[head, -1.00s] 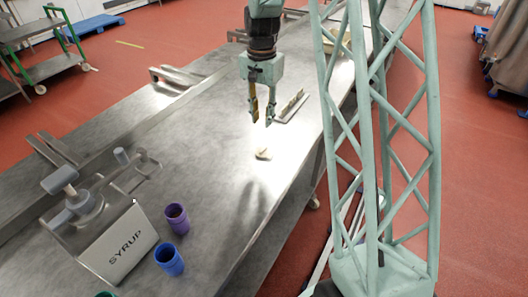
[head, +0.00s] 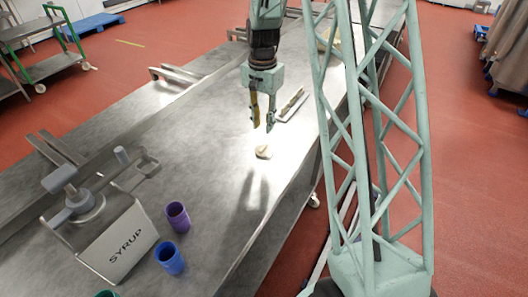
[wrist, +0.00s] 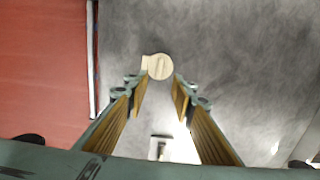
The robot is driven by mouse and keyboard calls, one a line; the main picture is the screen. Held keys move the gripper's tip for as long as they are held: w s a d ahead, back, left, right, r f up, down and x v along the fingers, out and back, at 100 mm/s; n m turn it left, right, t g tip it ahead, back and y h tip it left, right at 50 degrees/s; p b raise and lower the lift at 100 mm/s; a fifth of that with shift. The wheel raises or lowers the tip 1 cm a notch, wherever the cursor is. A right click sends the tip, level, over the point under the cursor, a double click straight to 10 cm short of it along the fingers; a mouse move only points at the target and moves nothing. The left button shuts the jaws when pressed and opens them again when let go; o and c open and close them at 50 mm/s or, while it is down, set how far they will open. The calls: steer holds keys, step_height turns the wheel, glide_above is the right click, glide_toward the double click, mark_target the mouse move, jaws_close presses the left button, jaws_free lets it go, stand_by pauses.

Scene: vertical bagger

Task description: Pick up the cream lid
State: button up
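The cream lid (head: 263,152) lies on the steel table (head: 215,125), near its right edge. In the wrist view the lid (wrist: 160,67) is a round cream disc with a raised bar across it and a small tab on its left. My gripper (head: 263,126) points down above the table, a little above the lid. In the wrist view my gripper (wrist: 160,85) has its two tan-padded fingers apart with nothing between them. The lid shows just beyond the fingertips, roughly centred between them.
A syrup dispenser (head: 120,245) stands at the left front, with a purple cup (head: 177,217) and a blue cup (head: 169,259) beside it. A small flat tray (head: 292,104) lies behind my gripper. The table around the lid is clear.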

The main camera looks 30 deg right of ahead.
glide_above(263, 147)
steer(key=shift+f, duration=2.95)
steer(key=shift+f, duration=0.1)
steer(key=shift+s+f, duration=0.1)
steer(key=shift+f, duration=2.4)
steer(key=shift+c, duration=0.3)
jaws_close()
